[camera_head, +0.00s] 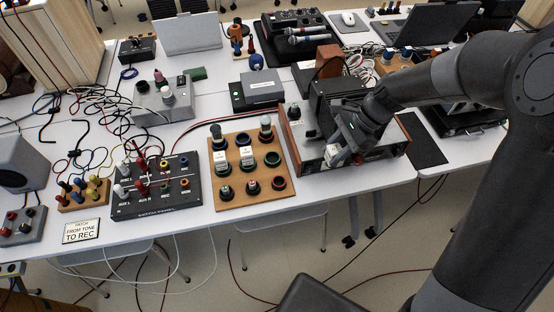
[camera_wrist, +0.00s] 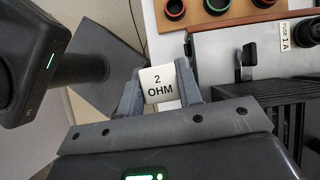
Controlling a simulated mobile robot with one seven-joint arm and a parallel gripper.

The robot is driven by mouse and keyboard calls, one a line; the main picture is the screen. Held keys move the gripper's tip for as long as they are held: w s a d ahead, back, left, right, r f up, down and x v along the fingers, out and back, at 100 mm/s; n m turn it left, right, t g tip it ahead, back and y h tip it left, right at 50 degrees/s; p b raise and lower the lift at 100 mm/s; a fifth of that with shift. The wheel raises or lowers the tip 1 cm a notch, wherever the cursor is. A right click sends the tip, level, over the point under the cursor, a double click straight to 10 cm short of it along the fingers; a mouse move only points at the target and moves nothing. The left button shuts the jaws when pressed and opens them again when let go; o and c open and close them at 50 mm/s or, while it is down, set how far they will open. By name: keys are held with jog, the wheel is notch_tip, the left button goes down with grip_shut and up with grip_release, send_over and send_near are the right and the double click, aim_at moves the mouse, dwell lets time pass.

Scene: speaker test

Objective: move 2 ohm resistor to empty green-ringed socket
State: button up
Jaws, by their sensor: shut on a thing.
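The 2 ohm resistor is a white block (camera_wrist: 158,84) with "2 OHM" on it in the wrist view. My gripper (camera_wrist: 160,92) is shut on it, one finger on each side. In the head view my gripper (camera_head: 337,153) holds the white resistor (camera_head: 332,152) over the front of a wooden-sided instrument, right of the socket board. The wooden socket board (camera_head: 238,202) holds several ringed sockets, some filled with labelled parts. An open socket with a green-looking ring (camera_head: 271,158) is at its right side, above an open red-ringed socket (camera_head: 278,184). The resistor's underside is hidden.
The wooden-sided instrument (camera_head: 310,158) stands right against the socket board; its dark knob (camera_wrist: 247,62) shows in the wrist view. A black patch panel (camera_head: 156,203) with upright plugs stands left of the board. Loose cables (camera_head: 95,125) cover the left table.

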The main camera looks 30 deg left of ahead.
jog(key=s+a, duration=0.1)
jog(key=a, duration=1.7)
jog(key=shift+m, duration=0.4)
jog(key=f, duration=0.9)
jog(key=shift+s+a+f, duration=0.1)
jog(key=shift+a+f, duration=0.1)
jog(key=shift+f, duration=0.2)
jog(key=shift+f, duration=0.3)
jog(key=o, duration=1)
jog(key=v, duration=1.2)
jog(key=shift+s+d+r, duration=0.1)
jog(key=shift+d+r, duration=0.1)
jog(key=shift+r, duration=0.1)
